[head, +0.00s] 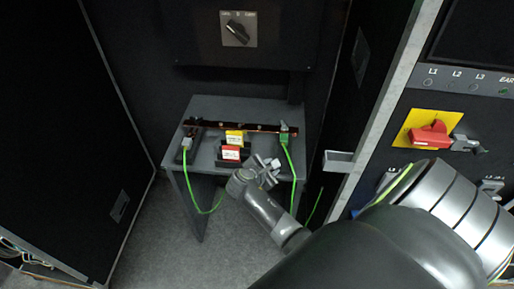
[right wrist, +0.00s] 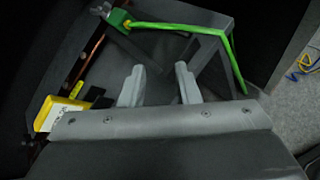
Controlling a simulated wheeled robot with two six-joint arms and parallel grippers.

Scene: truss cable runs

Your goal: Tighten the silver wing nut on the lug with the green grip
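The lug with the green grip (head: 284,138) is at the right end of a copper bar (head: 215,126) on a small grey table. A green cable hangs from it. The grip also shows at the upper left of the right wrist view (right wrist: 118,18), with a small silver-grey piece, apparently the wing nut (right wrist: 103,9), beside it. My right gripper (head: 270,168) is below the lug in the head view, apart from it. Its two fingers (right wrist: 160,84) are spread with nothing between them. My left gripper is not in view.
A second lug with a pale grip (head: 187,143) is at the bar's left end. Yellow-topped (head: 236,137) and red-topped (head: 231,153) blocks stand mid-table. Dark cabinet walls flank the table. A red rotary switch (head: 430,136) is on the right panel.

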